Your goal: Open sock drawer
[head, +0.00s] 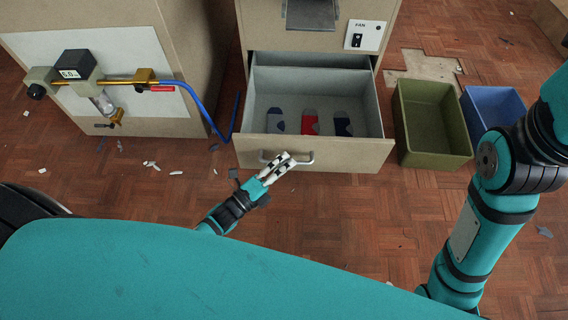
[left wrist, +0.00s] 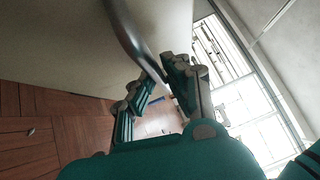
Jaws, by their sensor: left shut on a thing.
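The sock drawer (head: 371,155) in the beige cabinet is pulled out, with its grey inside showing in the head view. Several socks lie in it, among them a red one (head: 309,122), a dark blue one (head: 342,124) and a grey-blue one (head: 275,121). My left gripper (head: 283,163) is at the metal bar handle (head: 305,161) on the drawer front, shut on it. In the left wrist view the handle (left wrist: 130,35) runs down to the fingers (left wrist: 163,82). My right gripper is out of view; only its arm shows at the right.
A green bin (head: 433,125) and a blue bin (head: 490,108) stand on the floor right of the drawer. A cabinet with a gauge (head: 75,68) and blue hose (head: 196,95) is at left. A fan switch (head: 358,38) is above the drawer. Small scraps litter the wooden floor.

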